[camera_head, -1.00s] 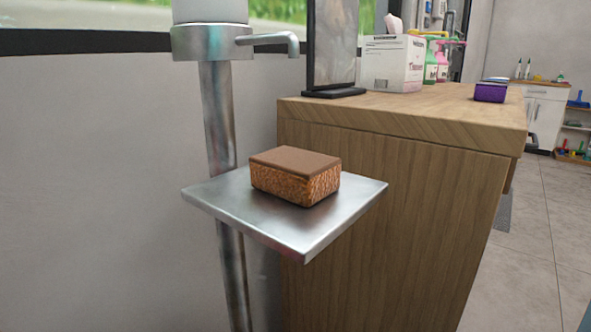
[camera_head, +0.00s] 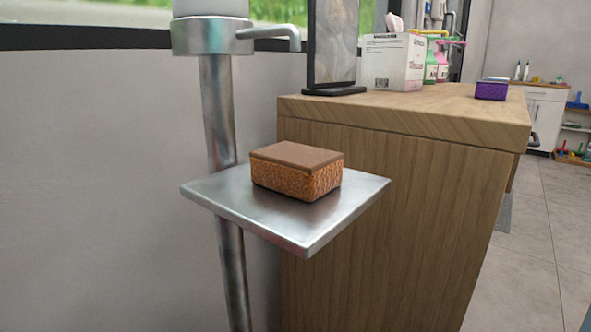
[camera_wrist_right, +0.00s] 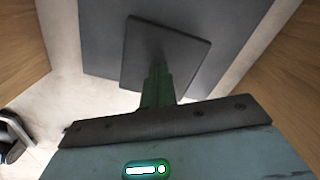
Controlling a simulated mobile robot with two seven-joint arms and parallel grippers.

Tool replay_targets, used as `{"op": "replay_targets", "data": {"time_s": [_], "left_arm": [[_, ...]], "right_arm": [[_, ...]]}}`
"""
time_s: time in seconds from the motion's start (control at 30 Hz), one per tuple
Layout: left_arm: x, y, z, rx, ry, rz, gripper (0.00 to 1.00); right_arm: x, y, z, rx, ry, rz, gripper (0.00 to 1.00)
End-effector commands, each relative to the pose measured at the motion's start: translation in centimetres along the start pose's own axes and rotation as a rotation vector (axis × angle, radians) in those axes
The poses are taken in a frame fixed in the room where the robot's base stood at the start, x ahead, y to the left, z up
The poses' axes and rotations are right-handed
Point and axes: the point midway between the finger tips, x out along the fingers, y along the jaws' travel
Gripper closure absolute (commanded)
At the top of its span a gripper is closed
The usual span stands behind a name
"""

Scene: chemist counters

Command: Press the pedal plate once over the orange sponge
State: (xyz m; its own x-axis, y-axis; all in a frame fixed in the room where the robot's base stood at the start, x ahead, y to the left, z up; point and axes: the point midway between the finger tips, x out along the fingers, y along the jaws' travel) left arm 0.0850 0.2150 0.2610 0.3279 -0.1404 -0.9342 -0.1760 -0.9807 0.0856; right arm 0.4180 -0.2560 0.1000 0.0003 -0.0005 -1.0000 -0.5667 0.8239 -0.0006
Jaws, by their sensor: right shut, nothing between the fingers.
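The orange sponge (camera_head: 297,177), with a flat brown top, rests on a square metal shelf (camera_head: 235,204) on a dispenser stand. The stand's spout (camera_head: 270,33) is above and a little left of the sponge. In the right wrist view, a dark grey square plate (camera_wrist_right: 185,48), which looks like the pedal plate, lies beyond my right gripper (camera_wrist_right: 158,73). The gripper's green fingers are shut and empty, and overlap the plate's near part in the picture. I cannot tell whether they touch it. My left gripper is in neither view.
A wooden counter (camera_head: 390,200) stands close right of the shelf, with a tissue box (camera_head: 393,62) and a purple sponge (camera_head: 491,90) on top. A wall is behind the stand. Open floor (camera_head: 540,230) lies to the right.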

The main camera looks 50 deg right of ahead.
Motion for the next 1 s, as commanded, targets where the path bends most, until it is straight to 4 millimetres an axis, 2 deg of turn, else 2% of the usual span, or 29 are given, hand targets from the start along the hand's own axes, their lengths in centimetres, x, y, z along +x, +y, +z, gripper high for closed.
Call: {"op": "replay_targets", "data": {"time_s": [1.0], "left_arm": [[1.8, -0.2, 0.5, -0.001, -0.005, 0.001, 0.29]], "right_arm": [[3.0, 0.1, 0.0, 0.000, 0.000, 0.003, 1.00]]}}
